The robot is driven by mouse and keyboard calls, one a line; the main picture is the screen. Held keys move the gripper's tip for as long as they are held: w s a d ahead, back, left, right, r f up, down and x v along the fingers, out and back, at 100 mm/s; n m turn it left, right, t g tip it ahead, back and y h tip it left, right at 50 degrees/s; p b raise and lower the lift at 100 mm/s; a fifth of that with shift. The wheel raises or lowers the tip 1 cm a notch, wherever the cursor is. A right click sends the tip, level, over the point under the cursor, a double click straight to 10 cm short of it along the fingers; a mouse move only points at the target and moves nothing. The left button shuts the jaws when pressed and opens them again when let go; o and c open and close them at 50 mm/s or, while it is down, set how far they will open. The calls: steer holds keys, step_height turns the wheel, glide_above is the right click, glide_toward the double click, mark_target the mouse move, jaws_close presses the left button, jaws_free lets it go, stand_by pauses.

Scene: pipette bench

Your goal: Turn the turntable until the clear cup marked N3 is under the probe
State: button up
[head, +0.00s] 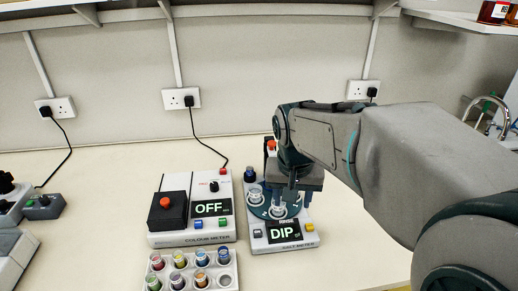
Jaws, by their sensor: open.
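The teal turntable (263,212) sits on the salt meter (290,244), whose screen reads DIP. A clear cup (255,192) stands at its left, and another clear cup (277,211) stands near its front. The cup markings are too small to read, so I cannot tell which cup is N3. My gripper (291,197) is open, pointing down over the right part of the turntable. I cannot tell whether its fingers touch anything. My arm and gripper hide the back right of the turntable and most of the probe.
A colour meter (192,240) reading OFF stands left of the salt meter. A rack (212,270) of coloured vials is in front of it. A dark-capped vial (250,174) is behind the turntable's left side. Grey devices (43,207) stand far left. The bench between is clear.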

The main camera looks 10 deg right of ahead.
steer(key=w+r+m+g+p, duration=0.1)
steer(key=w+r+m+p, duration=0.15)
steer(key=w, duration=0.65)
steer(key=w+r+m+g+p, duration=0.15)
steer(key=w+m+p, duration=0.25)
steer(key=w, duration=0.5)
steer(key=shift+n+t+y, duration=0.25)
steer(key=shift+t+y, duration=0.1)
steer(key=shift+y, duration=0.05)
step_height(320, 180, down, 13)
steer(key=shift+s+d+f+p, duration=0.1)
steer(key=shift+p, duration=0.9)
jaws_close()
